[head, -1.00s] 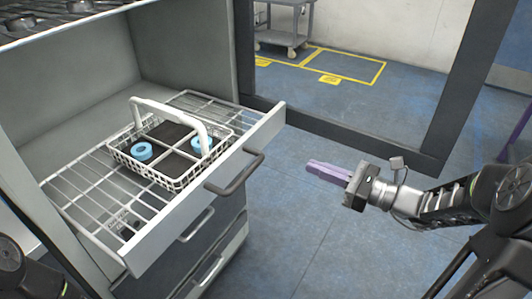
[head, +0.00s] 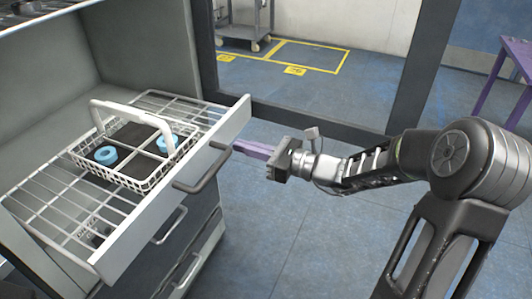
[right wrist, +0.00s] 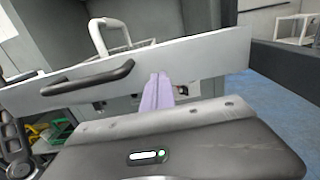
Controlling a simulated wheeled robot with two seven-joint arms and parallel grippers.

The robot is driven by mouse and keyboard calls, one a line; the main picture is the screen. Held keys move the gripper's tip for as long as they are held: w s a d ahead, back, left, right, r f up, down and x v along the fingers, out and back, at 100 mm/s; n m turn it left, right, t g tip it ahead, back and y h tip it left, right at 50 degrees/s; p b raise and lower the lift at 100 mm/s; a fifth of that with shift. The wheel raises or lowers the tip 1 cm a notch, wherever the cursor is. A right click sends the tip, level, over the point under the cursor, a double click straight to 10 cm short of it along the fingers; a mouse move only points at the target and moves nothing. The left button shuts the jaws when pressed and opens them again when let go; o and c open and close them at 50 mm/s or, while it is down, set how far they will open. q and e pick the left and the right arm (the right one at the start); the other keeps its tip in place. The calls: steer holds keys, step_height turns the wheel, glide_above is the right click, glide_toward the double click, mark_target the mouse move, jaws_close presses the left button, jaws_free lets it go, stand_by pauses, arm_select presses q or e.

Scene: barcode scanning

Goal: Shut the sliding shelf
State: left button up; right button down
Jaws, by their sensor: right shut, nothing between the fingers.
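The sliding shelf (head: 150,225) is pulled out of the grey cabinet. It has a wire rack bottom, a pale front panel and a dark bar handle (head: 203,170). My right gripper (head: 236,144) is shut and empty, its purple fingers pointing at the front panel near the handle's far end. In the right wrist view the fingers (right wrist: 157,92) are just in front of the shelf front (right wrist: 205,58), right of the handle (right wrist: 88,78). I cannot tell whether they touch it. My left gripper is not in view.
A white wire basket (head: 113,178) with blue rings (head: 106,155) stands on the shelf. More drawers with handles (head: 171,226) are below. A dark frame (head: 300,116) stands behind, and a grey cart (head: 243,30) beyond. Blue floor (head: 265,230) is clear on the right.

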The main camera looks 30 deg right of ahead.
mark_target(222, 140)
steer(key=shift+x, duration=1.65)
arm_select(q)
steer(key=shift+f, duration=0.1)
arm_select(e)
steer(key=shift+w, duration=0.1)
